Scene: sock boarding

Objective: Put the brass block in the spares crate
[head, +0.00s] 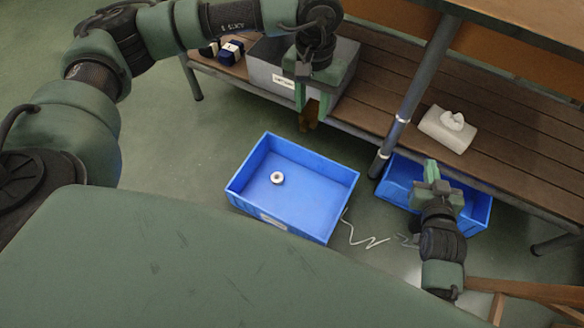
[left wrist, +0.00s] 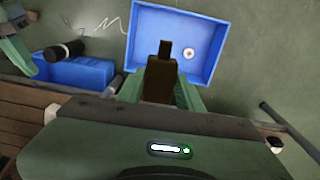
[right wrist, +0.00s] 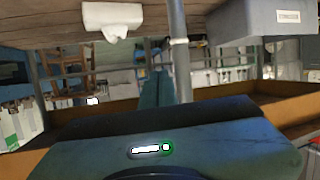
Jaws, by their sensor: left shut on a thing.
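My left gripper (head: 312,108) is shut on the brass block (head: 308,116), a dark brown-gold piece that hangs between its fingers. The block also shows in the left wrist view (left wrist: 160,82), with a narrower stub at its end. The gripper is in front of the bench, beyond the far edge of the blue floor crate (head: 335,229). That crate holds a small white ring (head: 277,178) and has a pale label on its near side, too small to read. My right gripper (head: 432,172) looks shut and empty, above a second blue crate (head: 480,214) by the bench.
A grey bin (head: 270,76) with an unreadable white label stands on the slatted bench (head: 380,100), near small dark bottles (head: 231,52). A tissue box (head: 447,130) lies farther right. A metal post (head: 408,110) rises between the crates. A white cord (head: 362,240) lies on the floor.

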